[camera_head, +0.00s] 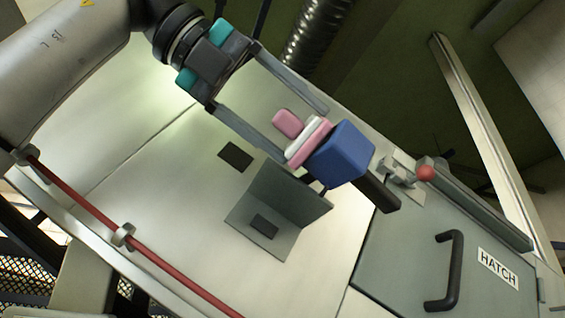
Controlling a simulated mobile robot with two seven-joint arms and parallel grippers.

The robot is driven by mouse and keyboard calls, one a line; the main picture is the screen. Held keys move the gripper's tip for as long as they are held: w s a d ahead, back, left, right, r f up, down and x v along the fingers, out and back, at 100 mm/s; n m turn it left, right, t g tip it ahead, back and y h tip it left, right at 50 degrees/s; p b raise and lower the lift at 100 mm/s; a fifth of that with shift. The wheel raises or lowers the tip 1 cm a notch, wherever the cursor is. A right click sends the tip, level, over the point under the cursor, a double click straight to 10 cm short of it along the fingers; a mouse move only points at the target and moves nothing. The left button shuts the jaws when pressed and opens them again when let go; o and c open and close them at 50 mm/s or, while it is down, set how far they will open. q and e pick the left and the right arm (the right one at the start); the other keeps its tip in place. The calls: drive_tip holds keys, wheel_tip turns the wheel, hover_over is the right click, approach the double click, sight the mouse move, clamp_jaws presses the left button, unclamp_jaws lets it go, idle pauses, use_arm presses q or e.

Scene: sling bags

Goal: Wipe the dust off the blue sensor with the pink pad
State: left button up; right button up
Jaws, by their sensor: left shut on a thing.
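The blue sensor (341,154) is a blue box with a dark cylinder (379,193) sticking out to the lower right. It is above a grey angled bracket (281,196) by the pale panel. The pink pad (309,144) has a pink knob (287,123), a white layer and a pink face. My left gripper (306,132) comes in from the upper left and is shut on the pink pad. The pad's pink face is right against or very close to the sensor's left side; I cannot tell if they touch. No dust is visible on the sides I see. My right gripper is not in view.
A grey hatch door with a HATCH label (498,268) and a black handle (446,270) is at the lower right. A red ball knob (426,173) sits right of the sensor. A red rail (80,201) runs along the panel's lower left edge. The panel's left part is clear.

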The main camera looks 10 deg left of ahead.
sight(316, 131)
use_arm(q)
drive_tip(key=shift+f, duration=0.1)
drive_tip(key=shift+s+d+f+b, duration=0.3)
drive_tip(key=shift+s+f+b, duration=0.2)
drive_tip(key=shift+s+b, duration=0.25)
drive_tip(key=shift+s+d+f, duration=0.15)
drive_tip(key=shift+s+d, duration=0.1)
drive_tip(key=shift+s, duration=0.25)
drive_tip(key=shift+s+d+f+b, duration=0.3)
drive_tip(key=shift+s+f+b, duration=0.3)
drive_tip(key=shift+b, duration=0.2)
drive_tip(key=shift+s+d, duration=0.2)
drive_tip(key=shift+s, duration=0.25)
drive_tip(key=shift+w+a+r+p, duration=0.3)
drive_tip(key=shift+w+r+p, duration=0.1)
drive_tip(key=shift+w+p, duration=0.25)
drive_tip(key=shift+w+a+r+p, duration=0.35)
drive_tip(key=shift+w+r+p, duration=0.15)
drive_tip(key=shift+w, duration=0.2)
drive_tip(key=shift+w+a+r+p, duration=0.3)
drive_tip(key=shift+w+r+p, duration=0.05)
drive_tip(key=shift+w+p, duration=0.35)
drive_tip(key=shift+w+a+r, duration=0.1)
drive_tip(key=shift+w+a, duration=0.05)
drive_tip(key=shift+w, duration=0.25)
